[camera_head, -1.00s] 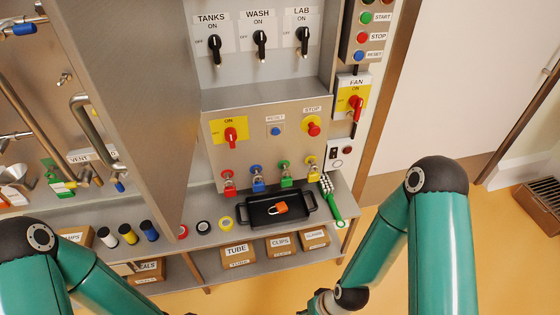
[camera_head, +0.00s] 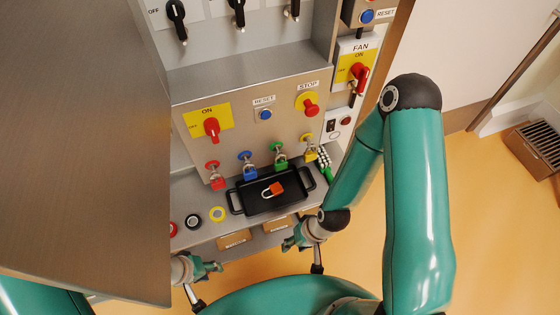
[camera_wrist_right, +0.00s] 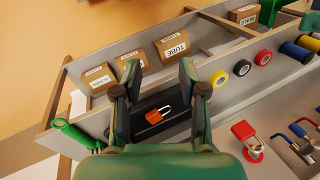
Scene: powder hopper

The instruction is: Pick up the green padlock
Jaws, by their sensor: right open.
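The green padlock (camera_head: 280,161) hangs from a hasp on the lower panel face, between the blue padlock (camera_head: 249,172) and the yellow padlock (camera_head: 310,154). I cannot make it out in the right wrist view. My right gripper (camera_head: 288,243) is in front of the shelf, below and apart from the green padlock. In the right wrist view its two fingers (camera_wrist_right: 158,78) are spread with nothing between them. My left gripper (camera_head: 217,267) is near the shelf's front edge at lower left; its jaws are too small to read.
A black tray (camera_head: 236,209) holding an orange padlock (camera_head: 276,189) lies below the hanging padlocks. The red padlock (camera_head: 217,183) hangs at left. A large grey metal panel (camera_head: 80,150) blocks the left side. Tape rolls (camera_head: 217,214) lie left of the tray.

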